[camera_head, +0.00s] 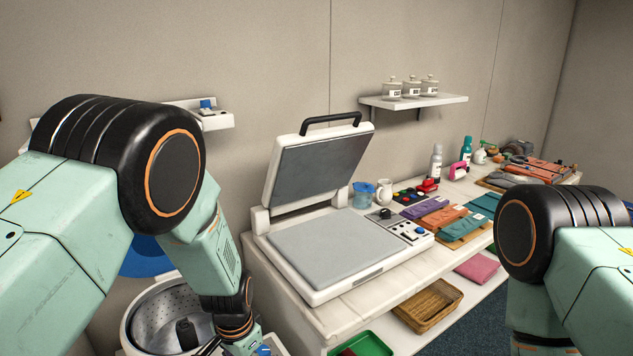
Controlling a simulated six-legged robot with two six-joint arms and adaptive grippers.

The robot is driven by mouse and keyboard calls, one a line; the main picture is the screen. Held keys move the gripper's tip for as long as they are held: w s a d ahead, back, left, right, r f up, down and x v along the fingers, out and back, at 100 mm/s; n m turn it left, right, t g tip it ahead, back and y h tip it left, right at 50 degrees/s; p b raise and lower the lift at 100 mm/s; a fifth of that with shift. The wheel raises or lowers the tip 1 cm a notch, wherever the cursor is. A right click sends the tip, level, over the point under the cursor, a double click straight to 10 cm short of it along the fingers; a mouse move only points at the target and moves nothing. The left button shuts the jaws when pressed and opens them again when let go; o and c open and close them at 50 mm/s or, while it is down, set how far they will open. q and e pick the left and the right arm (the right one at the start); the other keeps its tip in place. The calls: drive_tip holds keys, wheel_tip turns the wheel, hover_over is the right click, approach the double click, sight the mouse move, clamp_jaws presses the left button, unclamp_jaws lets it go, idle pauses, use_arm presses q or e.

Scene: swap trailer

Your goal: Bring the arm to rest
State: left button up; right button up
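My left arm (215,255) comes in from the left and bends downward, its lower part in front of a round metal drum. Its gripper is not clearly visible at the bottom edge. My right arm (590,260) comes in from the right and bends down at the right edge. Its gripper is out of view. Neither arm visibly holds anything.
A heat press (340,250) with raised lid stands on the white bench (290,307). Folded cloths (440,215), bottles and tools lie to its right. A wicker basket (428,305) and green tray (362,345) sit below. A metal drum (150,310) stands at lower left.

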use_arm(q)
drive_tip(key=s+a+f+n+t+b, duration=0.2)
drive_tip(key=s+a+f+n+b, duration=0.4)
drive_tip(key=s+f, duration=0.6)
drive_tip(key=s+a+f+g+b, duration=0.1)
drive_tip(key=s+f+b, duration=0.3)
drive_tip(key=s, duration=0.6)
drive_tip(key=s+a+f+n+g+b, duration=0.1)
drive_tip(key=s+f+b, duration=0.4)
drive_tip(key=s, duration=0.5)
drive_tip(key=shift+f+n+g, duration=0.3)
drive_tip(key=shift+f+g, duration=0.2)
drive_tip(key=shift+f, duration=0.2)
drive_tip(key=shift+a, duration=0.1)
drive_tip(key=shift+a, duration=0.1)
drive_tip(key=shift+c, duration=0.2)
